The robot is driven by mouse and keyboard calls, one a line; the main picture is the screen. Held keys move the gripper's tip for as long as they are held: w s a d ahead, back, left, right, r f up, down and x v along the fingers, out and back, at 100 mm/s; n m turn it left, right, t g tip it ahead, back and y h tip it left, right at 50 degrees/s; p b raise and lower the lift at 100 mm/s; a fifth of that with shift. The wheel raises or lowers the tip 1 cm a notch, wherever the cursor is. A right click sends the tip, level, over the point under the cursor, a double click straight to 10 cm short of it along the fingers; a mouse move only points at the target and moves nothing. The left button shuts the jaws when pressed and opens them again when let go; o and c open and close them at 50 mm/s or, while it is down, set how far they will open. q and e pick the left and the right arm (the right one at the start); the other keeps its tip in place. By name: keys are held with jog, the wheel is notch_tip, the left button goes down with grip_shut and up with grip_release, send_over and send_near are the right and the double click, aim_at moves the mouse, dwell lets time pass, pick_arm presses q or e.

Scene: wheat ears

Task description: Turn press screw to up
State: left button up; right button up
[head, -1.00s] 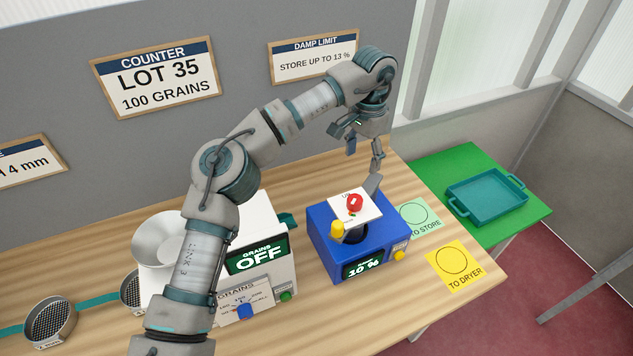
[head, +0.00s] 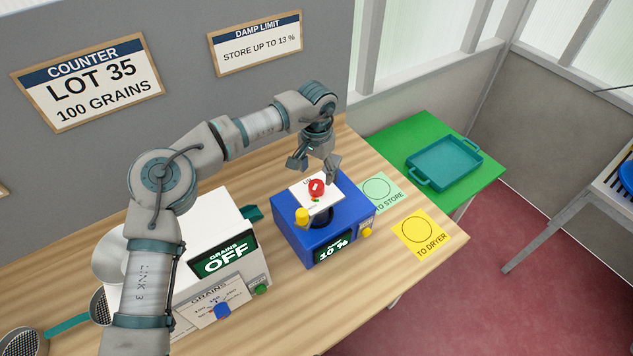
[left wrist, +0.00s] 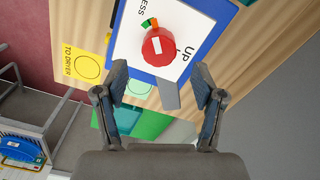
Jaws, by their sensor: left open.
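The press screw is a red knob (head: 316,188) with a white mark, on a white plate (head: 329,200) on top of the blue meter (head: 290,238). In the left wrist view the red knob (left wrist: 158,46) sits beside the word UP, with a small orange and green mark at its far side. The meter's screen (head: 333,249) reads 10 %. My left gripper (head: 314,168) is open and empty, just behind and above the knob. In the left wrist view its fingers (left wrist: 163,92) stand apart, with the knob beyond the tips. My right gripper is not in view.
The white grain counter (head: 215,235) showing OFF stands left of the meter. A yellow TO DRYER card (head: 421,246) and a green TO STORE card (head: 383,203) lie to the right. A teal tray (head: 444,161) rests on a green table (head: 408,132).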

aim_at(317, 184)
pick_arm(q)
jog(key=shift+s+f, duration=0.1)
jog(key=shift+f, duration=2.45)
jog(key=c, duration=1.1)
